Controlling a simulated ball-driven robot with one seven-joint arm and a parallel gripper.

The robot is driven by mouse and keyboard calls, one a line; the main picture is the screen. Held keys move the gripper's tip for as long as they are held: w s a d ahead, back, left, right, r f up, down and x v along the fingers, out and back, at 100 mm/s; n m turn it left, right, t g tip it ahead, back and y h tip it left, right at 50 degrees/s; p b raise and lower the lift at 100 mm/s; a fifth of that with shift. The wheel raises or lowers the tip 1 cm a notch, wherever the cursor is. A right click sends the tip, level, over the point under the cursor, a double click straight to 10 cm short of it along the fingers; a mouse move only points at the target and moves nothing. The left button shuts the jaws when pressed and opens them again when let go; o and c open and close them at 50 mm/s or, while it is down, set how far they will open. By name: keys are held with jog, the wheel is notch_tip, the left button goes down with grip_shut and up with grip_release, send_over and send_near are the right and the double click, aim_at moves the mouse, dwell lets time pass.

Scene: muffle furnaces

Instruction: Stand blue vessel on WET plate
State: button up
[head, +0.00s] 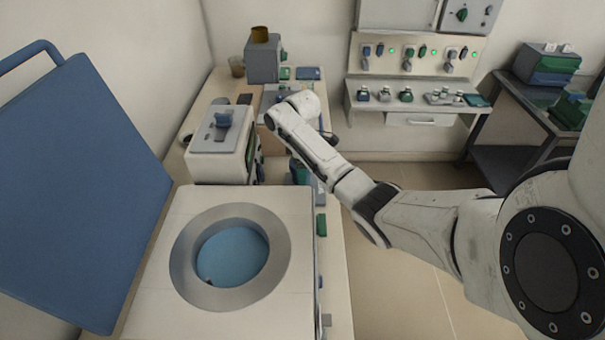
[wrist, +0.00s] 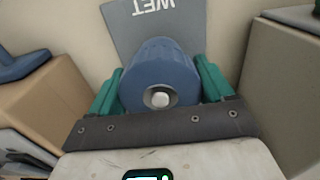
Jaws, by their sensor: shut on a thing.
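In the wrist view, the blue vessel (wrist: 158,62) is a round body with a pale knob at the centre of its near face. My gripper (wrist: 160,78) has its two green fingers on either side of the vessel and is shut on it. The grey WET plate (wrist: 125,32) lies just beyond, its lettering upside down in this view. The vessel covers the plate's near part. I cannot tell whether the vessel touches the plate. In the head view my arm hides the gripper and vessel.
In the head view, a furnace with a round opening (head: 187,262) stands in front, its blue lid (head: 80,190) raised at left. A white boxy device (head: 217,160) is behind it. In the wrist view, a tan block (wrist: 45,95) is close at left and a grey box (wrist: 285,80) at right.

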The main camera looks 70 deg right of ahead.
jog(key=shift+f, duration=1.35)
jog(key=shift+f, duration=0.1)
jog(key=o, duration=1.3)
jog(key=shift+s+f, duration=0.1)
notch_tip(320, 180, up, 12)
jog(key=shift+r, duration=0.15)
